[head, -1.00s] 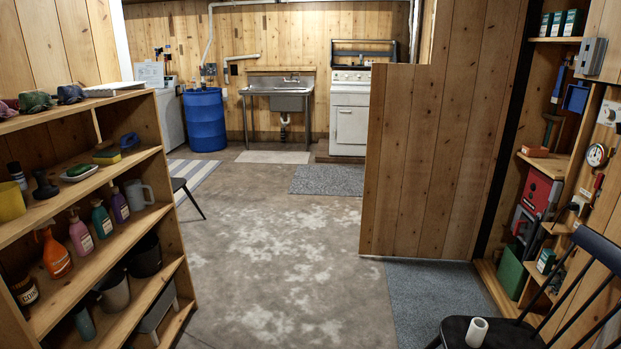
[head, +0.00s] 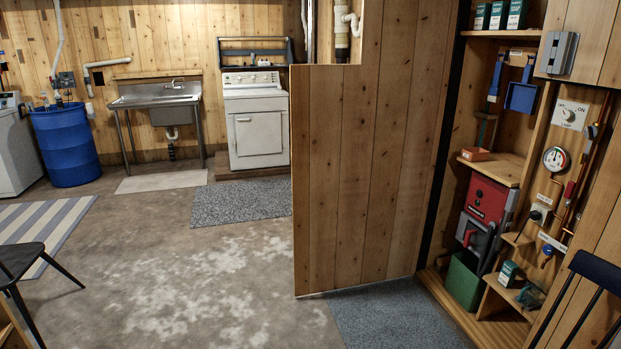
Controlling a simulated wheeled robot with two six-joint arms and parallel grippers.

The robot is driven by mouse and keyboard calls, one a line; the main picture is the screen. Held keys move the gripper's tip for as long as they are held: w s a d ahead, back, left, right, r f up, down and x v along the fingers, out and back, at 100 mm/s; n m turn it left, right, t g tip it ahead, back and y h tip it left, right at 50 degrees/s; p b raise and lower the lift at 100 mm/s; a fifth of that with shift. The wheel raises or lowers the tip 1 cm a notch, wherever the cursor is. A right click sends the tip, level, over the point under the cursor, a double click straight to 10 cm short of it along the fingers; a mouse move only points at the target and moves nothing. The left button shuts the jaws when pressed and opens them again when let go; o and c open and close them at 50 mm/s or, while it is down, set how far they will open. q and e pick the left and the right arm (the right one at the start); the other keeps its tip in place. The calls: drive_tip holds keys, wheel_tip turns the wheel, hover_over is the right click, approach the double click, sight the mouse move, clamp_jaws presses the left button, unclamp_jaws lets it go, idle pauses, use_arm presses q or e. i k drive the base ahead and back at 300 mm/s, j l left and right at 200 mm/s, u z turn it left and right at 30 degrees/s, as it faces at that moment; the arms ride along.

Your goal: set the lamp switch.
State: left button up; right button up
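A white switch plate (head: 570,114) is on the wooden panel at the right of the head view. It carries a round knob and lettering that reads OFF at the left and ON at the right, with a smaller word under the knob that looks like LAMP. The knob's exact setting is too small to tell. Neither of my grippers shows in the head view.
Below the plate are a round gauge (head: 555,159), copper pipes and a blue valve knob (head: 547,250). Shelves left of it hold a red case (head: 487,200) and a green bin (head: 464,281). A dark chair (head: 592,268) stands at the right edge. A wooden partition (head: 375,170) stands mid-view; the concrete floor (head: 215,270) is open.

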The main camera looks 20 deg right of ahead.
sight(568, 114)
drive_tip(key=i+l+z, duration=0.15)
drive_tip(key=z, duration=0.3)
drive_tip(key=i+z, duration=0.25)
drive_tip(key=z, duration=0.2)
drive_tip(key=i+z, duration=0.25)
drive_tip(key=z, duration=0.2)
drive_tip(key=i+z, duration=0.2)
drive_tip(key=z, duration=0.25)
drive_tip(key=i+j+z, duration=0.2)
drive_tip(key=l+u, duration=0.1)
drive_tip(key=u, duration=1)
drive_tip(key=i+j+u, duration=0.1)
drive_tip(key=j+u, duration=0.2)
drive_tip(key=j, duration=0.15)
drive_tip(key=i+j+u, duration=0.15)
drive_tip(key=j+u, duration=0.15)
drive_tip(key=i+j+z, duration=0.25)
drive_tip(key=i+j, duration=0.35)
drive_tip(key=i+z, duration=0.75)
drive_tip(key=i+j+z, duration=0.1)
drive_tip(key=z, duration=0.25)
drive_tip(key=i+z, duration=0.2)
drive_tip(key=z, duration=0.25)
drive_tip(key=i+j+z, duration=0.1)
drive_tip(key=z, duration=0.35)
drive_tip(key=i+j+z, duration=0.2)
drive_tip(key=z, duration=0.25)
drive_tip(key=i+j+z, duration=0.25)
drive_tip(key=z, duration=0.25)
